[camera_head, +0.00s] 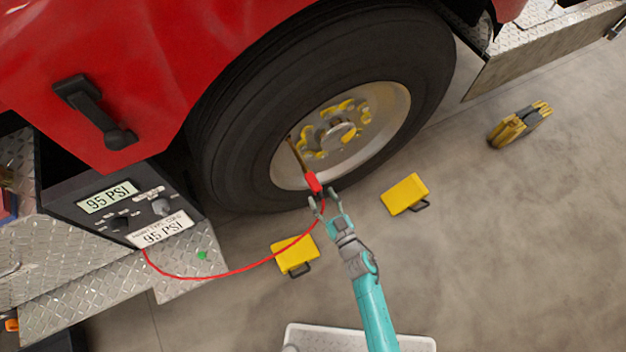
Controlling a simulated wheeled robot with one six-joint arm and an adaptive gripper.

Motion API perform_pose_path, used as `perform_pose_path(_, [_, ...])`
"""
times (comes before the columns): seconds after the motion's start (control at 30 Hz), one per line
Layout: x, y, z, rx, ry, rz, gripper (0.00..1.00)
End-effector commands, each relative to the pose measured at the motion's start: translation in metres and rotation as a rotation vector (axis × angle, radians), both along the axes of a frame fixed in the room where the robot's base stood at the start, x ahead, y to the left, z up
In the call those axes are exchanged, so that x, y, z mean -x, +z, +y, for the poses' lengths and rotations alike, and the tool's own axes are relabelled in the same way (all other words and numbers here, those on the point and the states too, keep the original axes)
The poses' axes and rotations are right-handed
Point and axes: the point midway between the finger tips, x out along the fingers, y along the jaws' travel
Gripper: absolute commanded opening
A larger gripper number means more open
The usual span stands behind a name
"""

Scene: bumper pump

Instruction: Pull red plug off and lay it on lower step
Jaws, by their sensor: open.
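The red plug (313,182) sits at the lower end of a thin yellowish stem that runs down from the wheel hub (338,130). A red hose (232,273) runs from beneath the plug in a loop left to the pump panel. My gripper (325,203) is open, just below the plug, with its fingers spread. Whether either finger touches the plug or hose cannot be told. The lower step is a diamond-plate ledge (95,282) at the lower left, below the panel. A small green object (202,255) lies on its right part.
The pump panel (135,210) shows 95 PSI on a display and a label. Yellow chocks (404,194) (295,254) lie on the floor near the big black tire (225,130). A folded yellow-black item (519,124) stands right.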

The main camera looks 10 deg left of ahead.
Motion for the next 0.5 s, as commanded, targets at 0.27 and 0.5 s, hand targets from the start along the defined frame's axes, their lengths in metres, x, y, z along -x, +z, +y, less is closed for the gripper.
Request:
perform_pose_path(0.27, [-0.021,0.001,0.014,-0.001,0.001,-0.002,0.56])
perform_pose_path(0.5, [-0.047,0.001,0.031,-0.001,0.001,-0.002,0.56])
